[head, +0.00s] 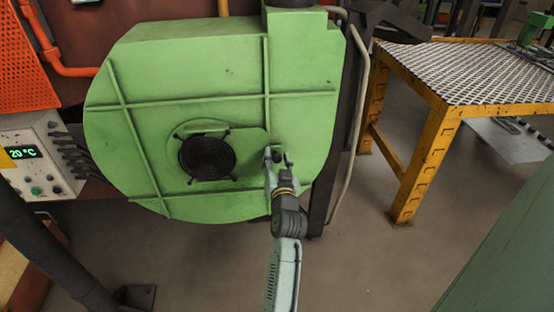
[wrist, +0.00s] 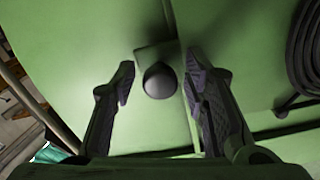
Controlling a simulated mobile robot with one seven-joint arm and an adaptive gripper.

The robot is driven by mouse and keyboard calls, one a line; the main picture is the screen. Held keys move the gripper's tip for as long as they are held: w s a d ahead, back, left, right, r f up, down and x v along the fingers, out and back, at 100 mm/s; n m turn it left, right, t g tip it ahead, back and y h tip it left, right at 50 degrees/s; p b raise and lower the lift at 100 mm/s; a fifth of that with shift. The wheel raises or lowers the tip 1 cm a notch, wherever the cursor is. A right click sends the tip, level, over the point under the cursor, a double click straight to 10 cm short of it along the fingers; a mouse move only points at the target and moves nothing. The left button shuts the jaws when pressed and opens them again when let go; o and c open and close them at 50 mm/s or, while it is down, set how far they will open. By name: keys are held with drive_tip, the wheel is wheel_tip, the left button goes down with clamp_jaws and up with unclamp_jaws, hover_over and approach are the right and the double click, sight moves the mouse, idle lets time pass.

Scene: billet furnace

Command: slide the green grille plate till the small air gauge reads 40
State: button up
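The green grille plate (head: 243,143) lies flat on the front of the green fan housing (head: 215,85), to the right of the round black grille (head: 207,157). It appears to cover the grille's upper edge. In the wrist view, a dark round knob (wrist: 160,81) sits on a small green tab (wrist: 155,54). My gripper (head: 277,157) is at the plate's right end. Its fingers are open, one on each side of the knob, with gaps visible. In the head view the gripper hides the knob. I cannot make out the small air gauge in either view.
A control box (head: 40,160) at the left shows 20 °C. A yellow-framed table (head: 433,150) with a mesh top stands at the right. A dark post (head: 50,255) is at the lower left. The floor (head: 370,260) right of my arm is clear.

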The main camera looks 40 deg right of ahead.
clamp_jaws()
idle(0.6)
